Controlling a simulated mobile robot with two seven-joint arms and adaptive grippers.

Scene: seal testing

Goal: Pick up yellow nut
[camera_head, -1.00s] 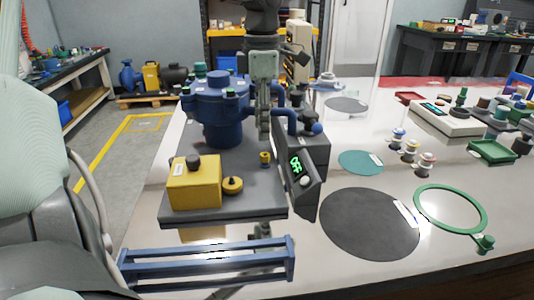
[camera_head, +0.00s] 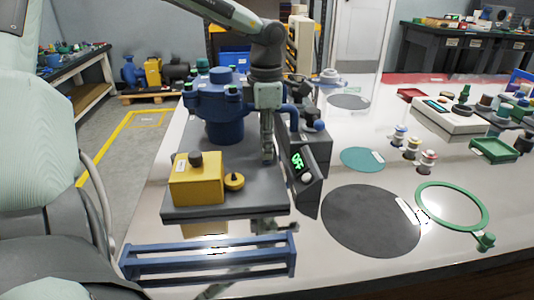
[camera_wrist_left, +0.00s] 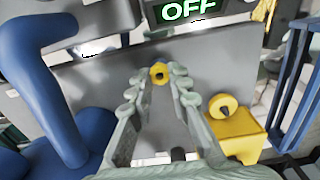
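My left gripper (camera_head: 267,158) points down over the grey base plate (camera_head: 215,209), between the blue pump body and the display box. In the left wrist view its two fingers are apart. The yellow nut (camera_wrist_left: 159,73) is a small ring with a dark hole, in the gap between the fingertips. I cannot tell whether either finger touches it. In the head view the gripper hides the nut. My right gripper is not in view.
A yellow box (camera_head: 197,181) and a yellow knob (camera_head: 234,181) stand on the plate's left. The blue pump body (camera_head: 222,105) is behind. A display reading OFF (camera_head: 298,163) is close on the right. A blue rack (camera_head: 210,263) lies in front.

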